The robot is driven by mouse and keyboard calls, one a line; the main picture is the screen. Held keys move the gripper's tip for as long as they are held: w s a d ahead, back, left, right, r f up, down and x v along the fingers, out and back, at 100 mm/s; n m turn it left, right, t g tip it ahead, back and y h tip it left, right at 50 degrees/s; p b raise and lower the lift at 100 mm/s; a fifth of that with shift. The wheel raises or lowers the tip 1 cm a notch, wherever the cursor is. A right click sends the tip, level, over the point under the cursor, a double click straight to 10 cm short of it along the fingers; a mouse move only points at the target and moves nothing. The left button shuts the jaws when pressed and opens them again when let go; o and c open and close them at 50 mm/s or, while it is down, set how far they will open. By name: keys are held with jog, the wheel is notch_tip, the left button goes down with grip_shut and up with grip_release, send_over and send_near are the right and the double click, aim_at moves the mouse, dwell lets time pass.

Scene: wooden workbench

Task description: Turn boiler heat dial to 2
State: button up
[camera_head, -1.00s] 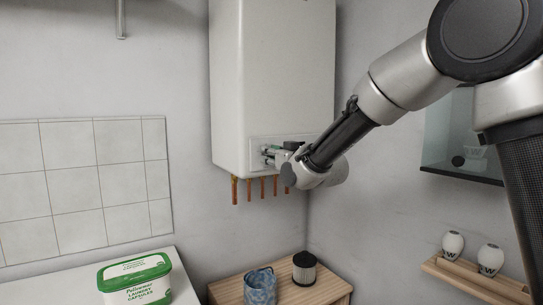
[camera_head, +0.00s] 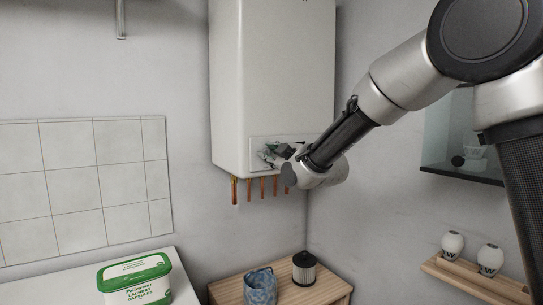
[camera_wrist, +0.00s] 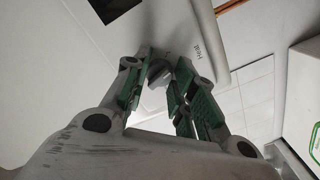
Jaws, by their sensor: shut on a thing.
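The white boiler (camera_head: 270,75) hangs on the wall at upper centre, with a control panel low on its front. My gripper (camera_head: 268,152) is at that panel and hides much of it in the head view. In the wrist view my gripper (camera_wrist: 163,70) has its green-padded fingers shut on a small grey dial (camera_wrist: 158,74). The word "Heat" is printed on the panel beside the dial. The dial's numbers and pointer cannot be read.
Copper pipes (camera_head: 235,190) stick out under the boiler. A wooden table (camera_head: 325,288) below carries a blue patterned cup (camera_head: 260,288) and a black-lidded jar (camera_head: 304,268). A green-lidded laundry capsule tub (camera_head: 135,280) stands at lower left. A shelf (camera_head: 475,278) with two white jars is at right.

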jog(key=n, duration=0.4)
jog(key=shift+n, duration=0.3)
dwell(0.3)
jog(key=o, duration=1)
jog(key=shift+o, duration=0.2)
jog(key=v, duration=1.2)
